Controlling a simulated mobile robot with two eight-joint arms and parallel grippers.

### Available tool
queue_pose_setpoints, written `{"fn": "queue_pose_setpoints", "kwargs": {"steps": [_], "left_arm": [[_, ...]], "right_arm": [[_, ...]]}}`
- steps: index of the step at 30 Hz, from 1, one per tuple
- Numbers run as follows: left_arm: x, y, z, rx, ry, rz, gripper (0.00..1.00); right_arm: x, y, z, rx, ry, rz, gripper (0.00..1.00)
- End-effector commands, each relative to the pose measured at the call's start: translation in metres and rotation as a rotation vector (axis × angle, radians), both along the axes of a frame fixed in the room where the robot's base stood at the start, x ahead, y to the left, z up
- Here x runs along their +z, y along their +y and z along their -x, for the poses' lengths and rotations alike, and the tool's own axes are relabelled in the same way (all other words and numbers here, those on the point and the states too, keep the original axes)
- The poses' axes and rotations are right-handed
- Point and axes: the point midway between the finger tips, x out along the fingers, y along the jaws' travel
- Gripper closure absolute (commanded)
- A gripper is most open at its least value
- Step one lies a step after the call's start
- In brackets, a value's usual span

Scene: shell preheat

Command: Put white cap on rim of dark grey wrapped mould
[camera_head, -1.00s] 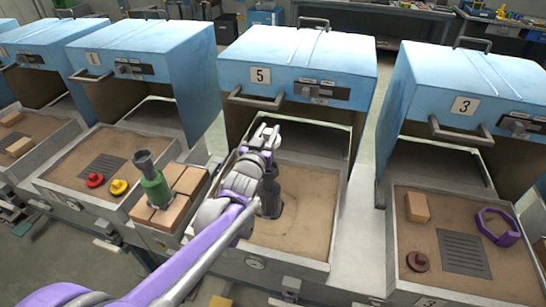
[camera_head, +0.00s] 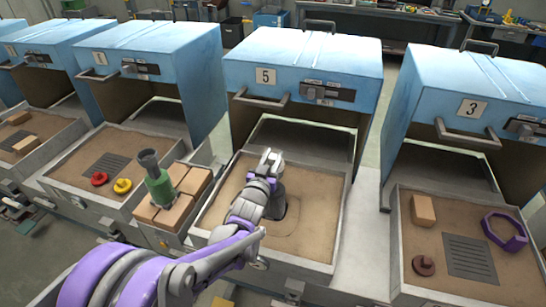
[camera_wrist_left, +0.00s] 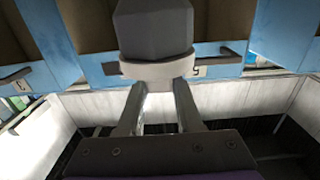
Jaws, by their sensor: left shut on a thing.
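The dark grey wrapped mould (camera_head: 279,203) stands upright in the sand tray in front of furnace 5, partly hidden by my left arm. My left gripper (camera_head: 270,162) is over its top. In the left wrist view the fingers (camera_wrist_left: 160,100) are shut on the white cap (camera_wrist_left: 157,68), a pale ring-like piece at their tips. The dark grey mould (camera_wrist_left: 155,30) shows directly past the cap in that view. The cap overlaps the mould's end there; I cannot tell whether they touch. In the head view the cap is hard to make out. My right gripper is not in view.
A green mould with a grey top (camera_head: 158,185) stands on tan bricks (camera_head: 192,180) left of the tray. A purple ring (camera_head: 504,233), a brick (camera_head: 423,210) and a brown piece (camera_head: 424,265) lie in the right tray. The open blue furnace (camera_head: 305,70) is behind the mould.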

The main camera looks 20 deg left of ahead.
Motion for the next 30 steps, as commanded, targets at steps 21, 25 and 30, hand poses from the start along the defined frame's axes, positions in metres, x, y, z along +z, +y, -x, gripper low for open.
{"fn": "queue_pose_setpoints", "kwargs": {"steps": [21, 25, 30], "left_arm": [[0.001, 0.001, 0.016, 0.0, 0.0, 0.0, 0.36], [0.0, 0.002, 0.044, 0.0, 0.0, 0.001, 0.36], [0.001, 0.003, 0.081, 0.0, 0.0, 0.0, 0.36]], "right_arm": [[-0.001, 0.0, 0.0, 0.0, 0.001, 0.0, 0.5], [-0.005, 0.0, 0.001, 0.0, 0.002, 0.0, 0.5], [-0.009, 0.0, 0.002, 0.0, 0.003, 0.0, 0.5]]}}
